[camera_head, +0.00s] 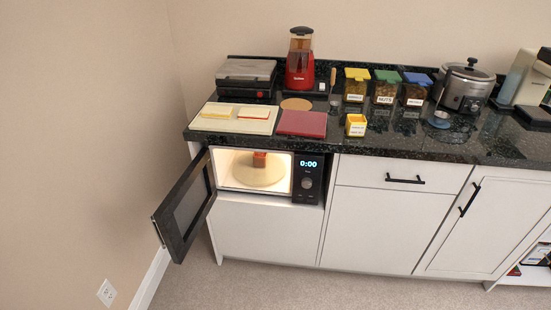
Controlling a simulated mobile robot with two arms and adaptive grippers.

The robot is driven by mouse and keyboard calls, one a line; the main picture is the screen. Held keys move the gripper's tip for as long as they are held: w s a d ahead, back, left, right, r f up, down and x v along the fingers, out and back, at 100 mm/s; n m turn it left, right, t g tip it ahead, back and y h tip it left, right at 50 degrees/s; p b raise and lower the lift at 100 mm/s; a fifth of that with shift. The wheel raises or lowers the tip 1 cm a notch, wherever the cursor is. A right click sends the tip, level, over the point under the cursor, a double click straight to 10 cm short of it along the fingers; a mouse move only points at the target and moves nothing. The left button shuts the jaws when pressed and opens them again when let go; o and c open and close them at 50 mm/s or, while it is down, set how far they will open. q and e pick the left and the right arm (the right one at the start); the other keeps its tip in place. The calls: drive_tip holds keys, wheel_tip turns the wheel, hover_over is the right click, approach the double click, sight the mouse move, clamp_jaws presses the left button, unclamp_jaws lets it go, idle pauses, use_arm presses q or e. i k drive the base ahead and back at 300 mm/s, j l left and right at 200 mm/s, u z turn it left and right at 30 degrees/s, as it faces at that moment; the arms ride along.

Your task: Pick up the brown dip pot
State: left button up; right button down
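A small reddish-brown object (259,160) stands on the pale round turntable (262,178) inside the lit microwave. Its top is hidden by the upper edge of the opening, so I cannot tell for certain whether it is the brown dip pot. No other clearly brown pot shows on the counter. The microwave (307,185) is built in under the counter at the left, and its dark door (185,208) stands open to the left. Neither of my grippers is in view.
The dark counter (440,148) carries a press grill (246,78), red blender (300,60), white board (236,118), red board (302,123), yellow box (355,125), lidded jars (387,87) and slow cooker (464,86). The carpet (300,288) in front is clear. The open door juts outward.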

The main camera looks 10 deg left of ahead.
sight(260, 160)
drive_tip(key=i+j+u, duration=0.2)
drive_tip(key=j, duration=0.4)
drive_tip(key=i+j+u, duration=0.15)
drive_tip(key=i+j, duration=0.3)
drive_tip(key=i+j+u, duration=0.2)
drive_tip(key=i+j, duration=0.15)
drive_tip(key=j, duration=0.2)
